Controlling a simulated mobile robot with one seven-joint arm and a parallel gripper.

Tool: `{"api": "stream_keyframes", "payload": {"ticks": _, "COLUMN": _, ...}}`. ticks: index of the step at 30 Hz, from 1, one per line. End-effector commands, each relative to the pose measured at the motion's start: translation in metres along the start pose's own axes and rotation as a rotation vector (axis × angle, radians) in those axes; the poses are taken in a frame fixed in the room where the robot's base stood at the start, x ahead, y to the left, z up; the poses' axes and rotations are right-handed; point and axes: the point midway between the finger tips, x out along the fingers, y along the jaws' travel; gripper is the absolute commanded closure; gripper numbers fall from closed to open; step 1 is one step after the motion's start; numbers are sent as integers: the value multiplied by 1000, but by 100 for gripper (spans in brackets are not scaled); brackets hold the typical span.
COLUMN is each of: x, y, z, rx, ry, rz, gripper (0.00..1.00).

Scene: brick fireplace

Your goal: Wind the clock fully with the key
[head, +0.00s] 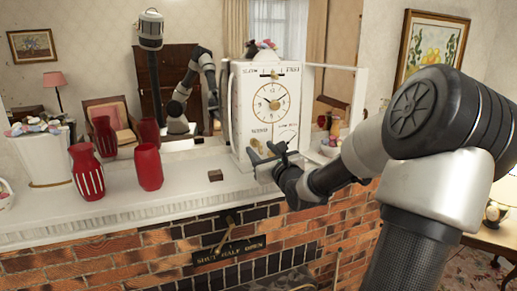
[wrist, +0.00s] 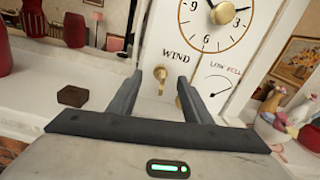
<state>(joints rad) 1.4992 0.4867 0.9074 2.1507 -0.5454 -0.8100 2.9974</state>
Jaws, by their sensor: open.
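The white clock (head: 241,110) stands upright on the mantel, with a round gold-rimmed dial; its dial (wrist: 217,14) fills the top of the wrist view. Below the dial, under the word WIND, a small brass key (wrist: 161,80) sticks out of the clock's front. A round brass bit shows just right of it, partly behind the right finger. My gripper (wrist: 160,76) is open, its two dark fingers pointing at the clock's front with the key between them in the picture. I cannot tell whether the fingers touch it. In the head view my gripper (head: 268,152) is at the clock's lower front.
A small brown block (head: 215,175) lies on the mantel left of the clock. Red vases (head: 148,168) and a white planter (head: 45,155) stand farther left. Figurines in a white bowl (wrist: 285,125) are close on the right. A mirror backs the mantel.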

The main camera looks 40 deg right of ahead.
Motion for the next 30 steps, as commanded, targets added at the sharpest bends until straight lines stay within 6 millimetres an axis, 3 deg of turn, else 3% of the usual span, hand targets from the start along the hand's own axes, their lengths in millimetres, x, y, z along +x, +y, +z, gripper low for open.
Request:
{"api": "stream_keyframes", "payload": {"ticks": 10, "x": -4, "y": -1, "z": 0, "rx": -1, "ry": 1, "rz": -2, "gripper": 55}}
{"api": "stream_keyframes", "payload": {"ticks": 30, "x": -44, "y": -1, "z": 0, "rx": -2, "ry": 0, "rz": -1, "gripper": 55}}
